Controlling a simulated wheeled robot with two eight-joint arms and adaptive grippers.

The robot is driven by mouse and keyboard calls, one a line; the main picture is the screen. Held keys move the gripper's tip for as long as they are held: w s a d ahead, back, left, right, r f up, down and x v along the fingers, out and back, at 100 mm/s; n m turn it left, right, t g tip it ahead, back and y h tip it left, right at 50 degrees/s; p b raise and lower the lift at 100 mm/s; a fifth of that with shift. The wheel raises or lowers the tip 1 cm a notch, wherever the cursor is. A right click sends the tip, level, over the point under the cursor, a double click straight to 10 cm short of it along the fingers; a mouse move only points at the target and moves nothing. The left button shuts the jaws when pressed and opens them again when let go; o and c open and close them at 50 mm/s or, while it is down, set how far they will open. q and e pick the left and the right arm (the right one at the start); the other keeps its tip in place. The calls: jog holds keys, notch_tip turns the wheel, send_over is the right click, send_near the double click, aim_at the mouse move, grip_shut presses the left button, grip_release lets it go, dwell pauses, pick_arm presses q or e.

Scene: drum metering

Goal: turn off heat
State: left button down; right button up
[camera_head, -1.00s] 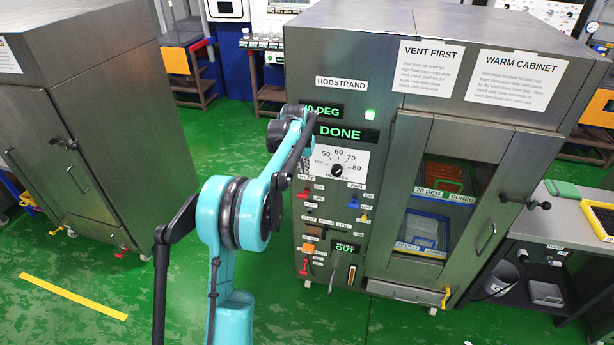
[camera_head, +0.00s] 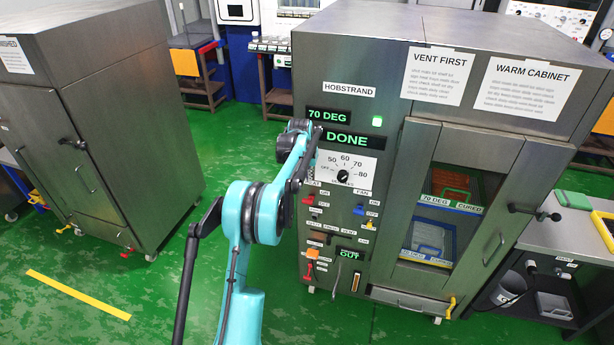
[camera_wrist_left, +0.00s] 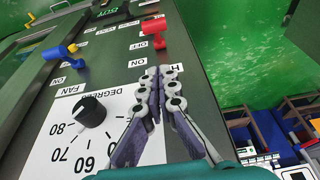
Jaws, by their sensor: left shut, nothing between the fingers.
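The heat switch, a red lever (camera_head: 308,200), sits on the cabinet's front panel below the dial, beside ON and OFF labels. The red lever is clearer in the left wrist view (camera_wrist_left: 155,27), beyond my fingertips; I cannot tell its setting for sure. My left gripper (camera_head: 295,187) is in front of the panel's left side, close to the lever. In the left wrist view the gripper (camera_wrist_left: 157,70) is shut and empty, its tips apart from the red lever in the picture. The HEAT label is partly hidden by the fingers. My right gripper is out of view.
The black dial (camera_head: 343,176) and blue fan lever (camera_head: 359,209) are close by on the panel. Displays read 70 DEG and DONE (camera_head: 345,139); a green lamp (camera_head: 377,122) is lit. A second steel cabinet (camera_head: 110,110) stands left, with green floor between.

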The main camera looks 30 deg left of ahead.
pick_arm(q)
jog(key=b, duration=0.1)
send_over(307, 200)
jog(key=w, duration=0.2)
jog(key=f, duration=0.5)
jog(key=shift+w+a+f, duration=0.15)
jog(key=shift+a+f, duration=0.05)
jog(key=shift+f, duration=0.15)
jog(key=shift+s+d+f+b, duration=0.15)
jog(key=shift+s+f+b, duration=0.4)
jog(key=shift+f, duration=0.45)
jog(key=shift+s+d+f, duration=0.1)
jog(key=shift+s+f, duration=0.25)
jog(key=shift+f, duration=0.15)
jog(key=shift+s+f+t+b, duration=0.2)
jog(key=shift+s+t+b, duration=0.1)
jog(key=shift+t+b, duration=0.15)
